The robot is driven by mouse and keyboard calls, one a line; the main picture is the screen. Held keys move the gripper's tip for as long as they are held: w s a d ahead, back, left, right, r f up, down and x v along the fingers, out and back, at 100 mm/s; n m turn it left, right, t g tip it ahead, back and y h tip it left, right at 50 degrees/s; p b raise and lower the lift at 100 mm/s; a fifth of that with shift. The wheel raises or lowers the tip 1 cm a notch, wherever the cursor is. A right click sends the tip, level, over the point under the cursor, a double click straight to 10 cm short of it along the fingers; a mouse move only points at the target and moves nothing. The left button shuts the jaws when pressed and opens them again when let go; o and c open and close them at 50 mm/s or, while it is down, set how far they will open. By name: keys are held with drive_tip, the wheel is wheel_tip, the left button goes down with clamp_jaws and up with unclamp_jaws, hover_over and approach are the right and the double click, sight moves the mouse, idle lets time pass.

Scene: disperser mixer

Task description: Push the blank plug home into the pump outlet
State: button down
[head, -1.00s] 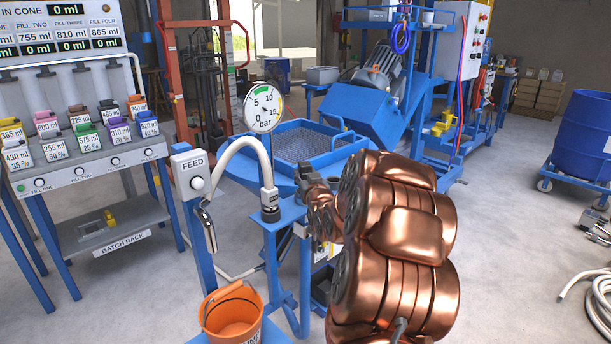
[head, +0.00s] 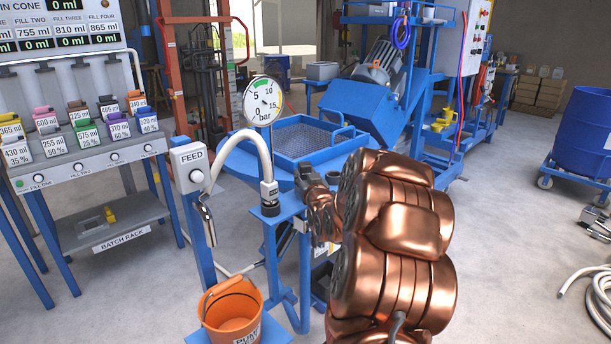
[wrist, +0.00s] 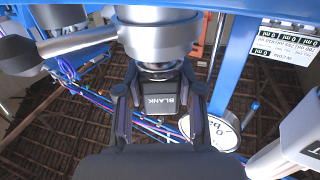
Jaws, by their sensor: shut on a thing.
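In the wrist view, a dark plug marked BLANK (wrist: 166,102) sits between the two fingers of my gripper (wrist: 166,92). My gripper is shut on it. A wide grey metal cylinder (wrist: 155,35), apparently the pump outlet, is straight ahead of the plug, with a narrower collar below it. The plug's far end is close to or at that collar; I cannot tell how deep it sits. In the head view, my copper-coloured arm reaches to the blue pump stand (head: 285,207), and the fingers and plug cannot be made out there.
A pressure gauge (head: 263,101) and a white hose (head: 262,150) stand at the pump, beside the FEED post (head: 192,165). An orange bucket (head: 231,312) is below. The batch rack (head: 110,225) is left.

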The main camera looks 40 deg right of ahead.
drive_tip(key=shift+f+b, duration=0.3)
drive_tip(key=shift+f, duration=0.25)
drive_tip(key=c, duration=0.7)
unclamp_jaws()
drive_tip(key=shift+o, duration=0.2)
drive_tip(key=v, duration=0.7)
drive_tip(key=shift+s, duration=0.25)
drive_tip(key=shift+a, duration=0.1)
